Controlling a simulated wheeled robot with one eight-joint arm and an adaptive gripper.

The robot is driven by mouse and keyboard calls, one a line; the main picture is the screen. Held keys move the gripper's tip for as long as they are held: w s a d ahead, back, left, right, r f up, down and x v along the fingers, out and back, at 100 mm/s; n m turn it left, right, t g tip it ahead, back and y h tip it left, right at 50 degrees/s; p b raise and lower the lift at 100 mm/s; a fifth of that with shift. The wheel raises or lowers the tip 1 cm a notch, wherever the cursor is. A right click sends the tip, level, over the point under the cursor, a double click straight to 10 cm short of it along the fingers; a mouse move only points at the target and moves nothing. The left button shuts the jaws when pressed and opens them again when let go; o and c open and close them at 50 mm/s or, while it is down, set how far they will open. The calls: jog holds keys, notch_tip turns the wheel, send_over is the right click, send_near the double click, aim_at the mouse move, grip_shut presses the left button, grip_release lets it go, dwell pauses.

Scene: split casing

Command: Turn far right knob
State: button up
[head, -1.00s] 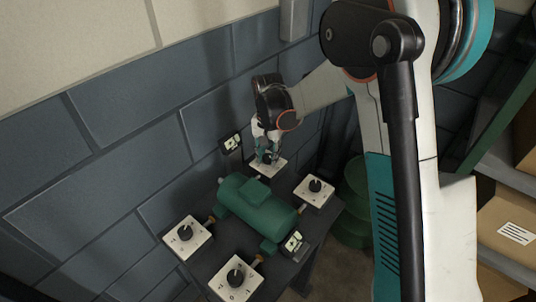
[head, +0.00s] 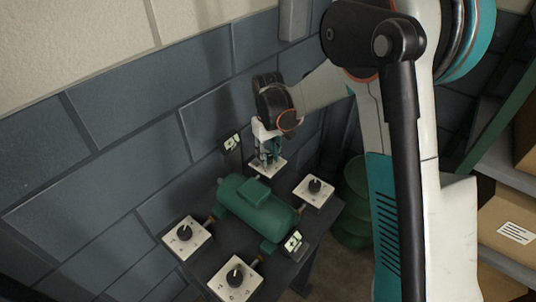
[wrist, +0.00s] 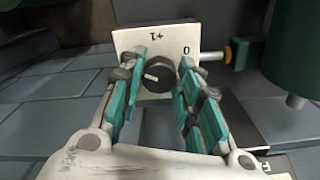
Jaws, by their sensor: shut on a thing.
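A black knob (wrist: 158,74) with a white pointer mark sits on a pale square plate (wrist: 128,42) marked "+1" and "0".
A green motor-like casing (head: 256,206) lies in the middle of a dark stand. Other knobs on pale plates stand at the right (head: 315,186), left (head: 185,232) and front (head: 235,277). A small display (head: 231,142) is beside the wall. Shelves with boxes (head: 510,232) are at the right.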

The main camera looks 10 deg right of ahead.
aim_at(269, 156)
jog(key=n, duration=0.5)
jog(key=shift+n, duration=0.3)
jog(key=n, duration=0.5)
jog(key=shift+d+n, duration=0.1)
jog(key=shift+n, duration=0.2)
jog(key=o, duration=1.1)
jog(key=shift+w, duration=0.1)
jog(key=shift+c, duration=0.2)
jog(key=shift+r, duration=0.15)
notch_tip(269, 156, up, 12)
